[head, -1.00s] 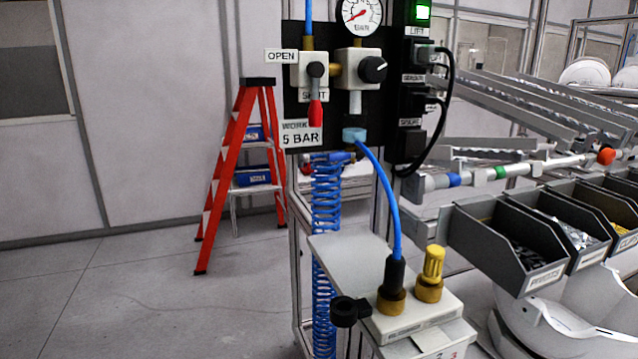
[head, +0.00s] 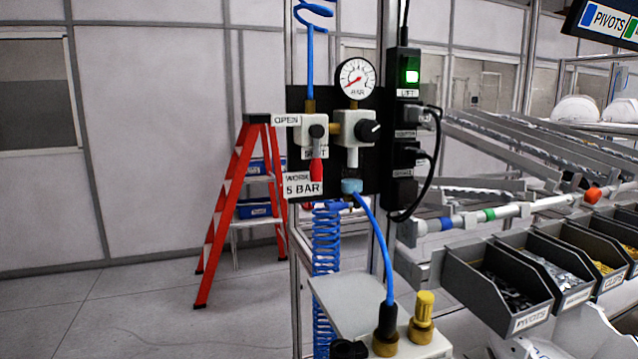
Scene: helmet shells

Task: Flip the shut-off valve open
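The shut-off valve (head: 315,131) is a pale block on the black panel, with a dark round hub and a red-tipped lever (head: 316,170). The lever hangs straight down over the SHUT label. The OPEN label (head: 286,120) is at the valve's upper left. The pressure gauge (head: 355,78) stands above and right of it, its red needle at the lower left of the dial. A regulator with a black knob (head: 368,131) is to the valve's right. Neither of my grippers is in view.
A small shelf (head: 345,302) with brass fittings stands below the panel, and a blue hose (head: 377,230) runs down to it. Grey bins (head: 497,290) are at the right. A red stepladder (head: 225,215) stands behind at left. The floor at left is clear.

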